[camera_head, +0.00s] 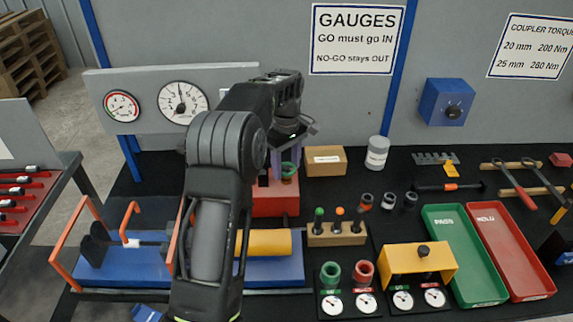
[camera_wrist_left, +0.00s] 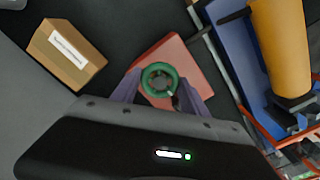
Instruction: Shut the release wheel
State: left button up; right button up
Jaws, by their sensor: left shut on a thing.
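The release wheel (camera_wrist_left: 160,67) is a small green ring on top of a red block (camera_wrist_left: 188,62). In the head view the wheel (camera_head: 290,168) shows just below my left gripper (camera_head: 282,160), with the red block (camera_head: 276,202) under it. My left gripper (camera_wrist_left: 160,90) points down over the wheel, one purple finger on each side, and is shut on it. My forearm hides part of the area left of the block. My right gripper is in neither view.
A cardboard box (camera_head: 326,161) and a grey-white jar (camera_head: 377,153) stand right of the wheel. A blue rig with a yellow cylinder (camera_head: 268,242) lies in front. A wooden holder (camera_head: 337,234) with several plugs is at front right. Two gauges (camera_head: 183,102) stand behind.

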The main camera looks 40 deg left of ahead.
pick_arm(q)
jog(key=m, duration=0.5)
jog(key=shift+m, duration=0.3)
jog(key=m, duration=1.3)
jog(key=shift+m, duration=0.3)
jog(key=o, duration=1.4)
jog(key=shift+c, duration=0.2)
